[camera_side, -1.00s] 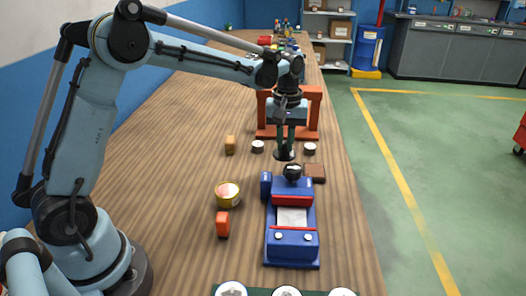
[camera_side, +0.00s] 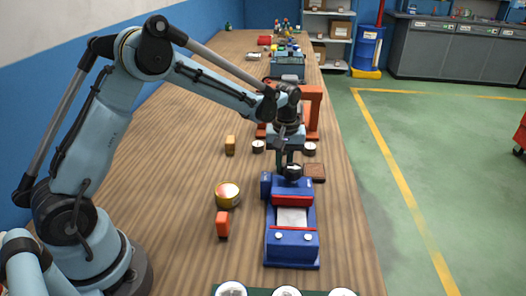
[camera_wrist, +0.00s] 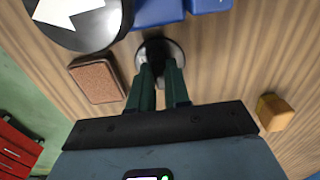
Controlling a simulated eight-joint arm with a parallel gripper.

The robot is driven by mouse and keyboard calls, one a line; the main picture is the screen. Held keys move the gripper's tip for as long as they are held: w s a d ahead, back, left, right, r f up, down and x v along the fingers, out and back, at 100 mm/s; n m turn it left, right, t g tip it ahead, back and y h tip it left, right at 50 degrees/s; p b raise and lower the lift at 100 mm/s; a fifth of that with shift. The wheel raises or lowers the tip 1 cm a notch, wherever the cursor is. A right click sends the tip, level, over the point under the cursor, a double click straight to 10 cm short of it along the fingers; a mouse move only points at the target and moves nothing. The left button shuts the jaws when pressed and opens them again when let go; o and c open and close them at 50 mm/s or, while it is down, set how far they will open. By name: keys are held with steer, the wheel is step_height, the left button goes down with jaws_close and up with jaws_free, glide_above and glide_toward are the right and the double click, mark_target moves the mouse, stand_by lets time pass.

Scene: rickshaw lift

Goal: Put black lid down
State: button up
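The black lid (camera_wrist: 151,48) is a dark disc with a paler rim, and in the wrist view it sits at my fingertips. My gripper (camera_wrist: 161,77) is shut on its raised middle part. In the side view, my gripper (camera_side: 290,161) is low over the table, just behind a round black knob (camera_side: 293,171) at the far end of the blue machine (camera_side: 292,250). The knob and fingers hide most of the lid there, and I cannot tell whether it touches anything. The knob, with a white arrow, also shows in the wrist view (camera_wrist: 85,32).
A brown pad (camera_side: 315,172) lies right of my gripper. Small white-topped cylinders (camera_side: 258,146) (camera_side: 309,149) and an orange frame (camera_side: 313,112) stand behind. Bare table lies further left.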

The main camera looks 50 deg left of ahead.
steer(key=o, duration=0.4)
step_height(320, 180, up, 12)
steer(key=s+d+r+m+t, duration=0.1)
steer(key=s+r+m+t, duration=0.3)
steer(key=s, duration=0.6)
steer(key=s+d+f+m+t, duration=0.1)
steer(key=s+f+m+t, duration=0.2)
steer(key=s+m, duration=0.2)
steer(key=s, duration=0.3)
steer(key=shift+s+d+f, duration=0.15)
steer(key=shift+f, duration=0.15)
